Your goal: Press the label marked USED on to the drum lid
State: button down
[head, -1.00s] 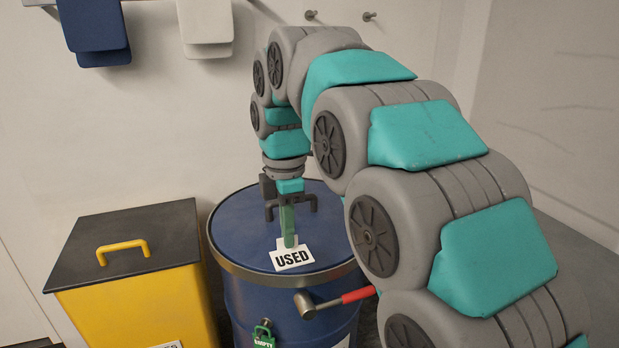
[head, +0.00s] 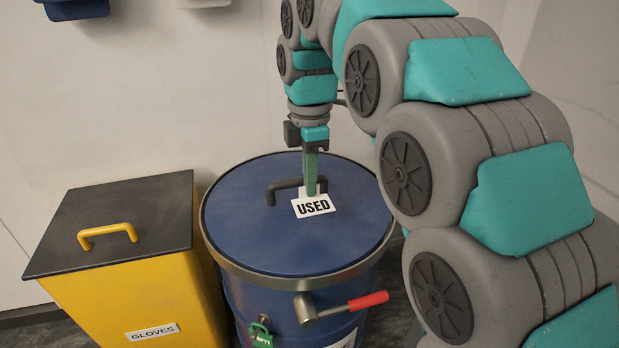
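The white label marked USED (head: 314,206) shows upright lettering and a white tab at its top. My gripper (head: 311,191) points down, with its green fingers shut on that tab. The label is over the middle of the blue drum lid (head: 245,230), just in front of the dark lid handle (head: 271,195). I cannot tell whether the label touches the lid or is a little above it. The fingers and label hide part of the handle.
A yellow bin marked GLOVES (head: 150,290) with a dark lid stands left of the drum. A red-handled metal piece (head: 340,306) sticks out at the drum's front, beside a green padlock (head: 261,336). Dark blue (head: 75,8) and white items hang on the back wall.

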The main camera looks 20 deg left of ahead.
jog(key=b, duration=0.2)
send_over(310, 225)
jog(key=shift+f, duration=2.95)
jog(key=shift+f, duration=0.6)
jog(key=c, duration=1)
grip_release()
jog(key=shift+r, duration=0.1)
jog(key=shift+r+b, duration=0.35)
jog(key=shift+r, duration=3.5)
